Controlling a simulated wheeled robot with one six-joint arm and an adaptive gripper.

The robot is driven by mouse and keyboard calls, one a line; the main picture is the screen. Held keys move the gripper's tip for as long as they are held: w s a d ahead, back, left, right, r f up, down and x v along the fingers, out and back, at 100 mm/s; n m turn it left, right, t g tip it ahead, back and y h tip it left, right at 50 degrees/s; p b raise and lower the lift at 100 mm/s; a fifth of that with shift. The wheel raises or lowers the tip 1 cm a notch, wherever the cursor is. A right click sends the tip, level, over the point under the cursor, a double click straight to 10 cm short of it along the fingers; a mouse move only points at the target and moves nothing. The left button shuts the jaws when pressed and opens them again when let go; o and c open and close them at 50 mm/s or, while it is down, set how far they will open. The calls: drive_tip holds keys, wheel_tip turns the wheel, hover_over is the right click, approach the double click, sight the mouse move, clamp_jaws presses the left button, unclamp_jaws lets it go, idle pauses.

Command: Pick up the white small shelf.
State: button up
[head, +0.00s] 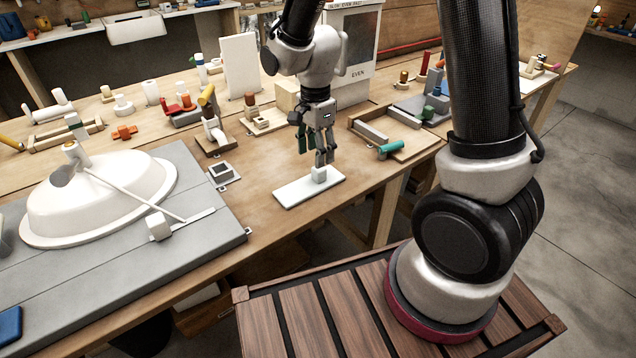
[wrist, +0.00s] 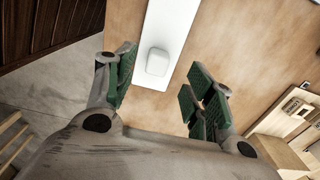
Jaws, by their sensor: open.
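The white small shelf (head: 294,191) is a flat white board with a small white block standing on it. It lies on the wooden bench near its front edge. My gripper (head: 314,156) points down above the shelf, close over the block. In the wrist view the shelf (wrist: 172,28) runs upward between my fingers, with its rounded block (wrist: 157,62) between and just beyond the green fingertips. My gripper (wrist: 162,80) is open, with a gap on either side of the block.
A wooden tray with a teal cylinder (head: 391,148) lies right of the shelf. A small grey square fixture (head: 221,173) and a grey board with a white basin (head: 95,205) are to the left. A white box (head: 352,50) stands behind. Bare bench surrounds the shelf.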

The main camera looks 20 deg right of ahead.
sight(317, 172)
wheel_tip(317, 172, down, 7)
drive_tip(key=shift+d+f, duration=0.1)
drive_tip(key=shift+f, duration=0.1)
clamp_jaws()
idle(0.3)
